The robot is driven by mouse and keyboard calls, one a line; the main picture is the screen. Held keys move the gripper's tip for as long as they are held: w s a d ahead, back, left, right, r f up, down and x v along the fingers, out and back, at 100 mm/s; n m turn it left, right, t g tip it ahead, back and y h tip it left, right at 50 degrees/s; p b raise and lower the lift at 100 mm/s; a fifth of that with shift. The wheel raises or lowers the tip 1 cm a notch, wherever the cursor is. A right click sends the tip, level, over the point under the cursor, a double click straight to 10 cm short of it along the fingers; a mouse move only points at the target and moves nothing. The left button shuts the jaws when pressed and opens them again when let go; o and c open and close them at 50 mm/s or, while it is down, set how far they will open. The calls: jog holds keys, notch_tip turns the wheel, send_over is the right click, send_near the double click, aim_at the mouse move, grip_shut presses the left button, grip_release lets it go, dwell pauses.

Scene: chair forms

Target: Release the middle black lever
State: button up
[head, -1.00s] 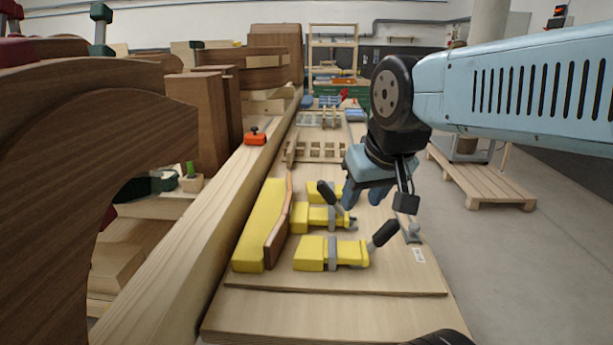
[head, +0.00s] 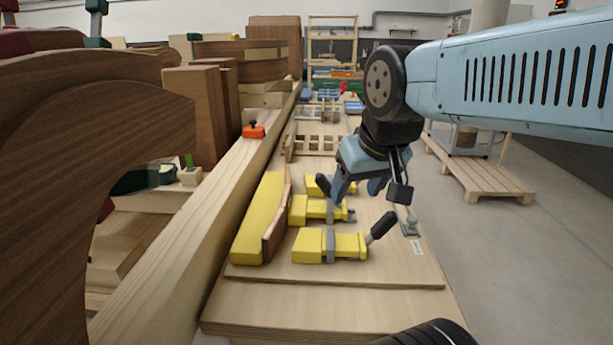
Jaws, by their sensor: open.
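Three yellow clamps sit in a row on the wooden board. The near clamp (head: 312,245) has a black lever (head: 381,226) tilted up to the right. The middle clamp (head: 308,210) has a dark lever (head: 325,191) tilted up to the left, close beside my gripper's left finger. Part of the far clamp (head: 314,184) shows behind it. My gripper (head: 356,192) is open, pointing down over the right end of the middle and far clamps. I cannot tell whether its left finger touches the middle lever. The far clamp's lever is not clearly visible, probably behind my gripper.
A curved brown wooden strip (head: 277,225) and a long yellow block (head: 259,222) lie left of the clamps. A small metal fitting (head: 410,225) stands on the board's right side. A slatted wooden frame (head: 318,145) lies farther back. The board's front is clear.

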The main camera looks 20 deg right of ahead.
jog(key=w+r+n+g, duration=0.35)
jog(key=w+n, duration=0.35)
jog(key=w, duration=0.3)
jog(key=n+g, duration=0.2)
jog(key=n, duration=0.5)
send_over(321, 185)
jog(key=w, duration=0.1)
jog(key=shift+w+d+f, duration=0.3)
jog(key=shift+d+f, duration=0.05)
jog(key=shift+f, duration=0.2)
notch_tip(321, 185, down, 13)
jog(key=shift+f, duration=0.15)
jog(key=shift+c, duration=0.4)
grip_shut()
